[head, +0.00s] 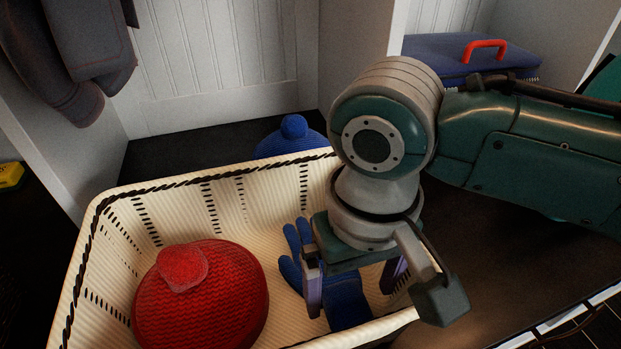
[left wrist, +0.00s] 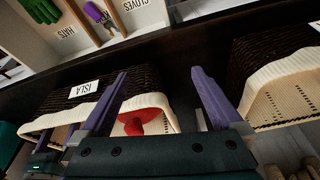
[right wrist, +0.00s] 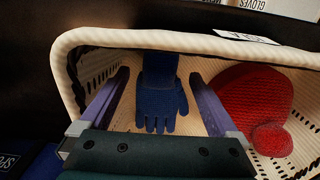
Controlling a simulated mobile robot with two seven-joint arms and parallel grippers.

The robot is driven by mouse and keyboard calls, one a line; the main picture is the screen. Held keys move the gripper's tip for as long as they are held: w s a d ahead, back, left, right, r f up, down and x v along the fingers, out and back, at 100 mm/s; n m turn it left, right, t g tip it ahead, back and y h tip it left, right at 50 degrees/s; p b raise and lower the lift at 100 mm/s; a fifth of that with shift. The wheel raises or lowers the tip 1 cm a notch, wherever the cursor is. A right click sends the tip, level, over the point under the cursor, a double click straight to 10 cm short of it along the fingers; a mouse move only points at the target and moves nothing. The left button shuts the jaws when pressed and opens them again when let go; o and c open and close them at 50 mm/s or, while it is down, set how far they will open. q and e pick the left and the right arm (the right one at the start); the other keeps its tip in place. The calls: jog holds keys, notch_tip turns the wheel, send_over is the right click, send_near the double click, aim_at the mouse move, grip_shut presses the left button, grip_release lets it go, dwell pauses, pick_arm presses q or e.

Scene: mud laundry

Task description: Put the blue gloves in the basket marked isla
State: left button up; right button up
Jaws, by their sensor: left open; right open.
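The cream-lined basket (head: 225,205) stands below me. The left wrist view shows its ISLA tag (left wrist: 84,89) and dark woven outside. The blue gloves (head: 345,302) are inside its right part, fingers spread; they also show in the right wrist view (right wrist: 160,98). I cannot make out two separate gloves. My right gripper (head: 352,292) is open over the basket, its fingers (right wrist: 159,75) on either side of the gloves with gaps visible. My left gripper (left wrist: 160,74) is open and empty, facing the basket's front; it is outside the head view.
A red knitted hat (head: 203,298) lies in the basket beside the gloves. A blue hat (head: 292,138) sits behind the rim. Another basket (left wrist: 275,100) stands to the right in the left wrist view. A blue case with a red handle (head: 470,55) is at the back right.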

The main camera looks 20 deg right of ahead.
notch_tip(320, 180, up, 9)
jog(key=p, duration=0.3)
jog(key=shift+p, duration=0.35)
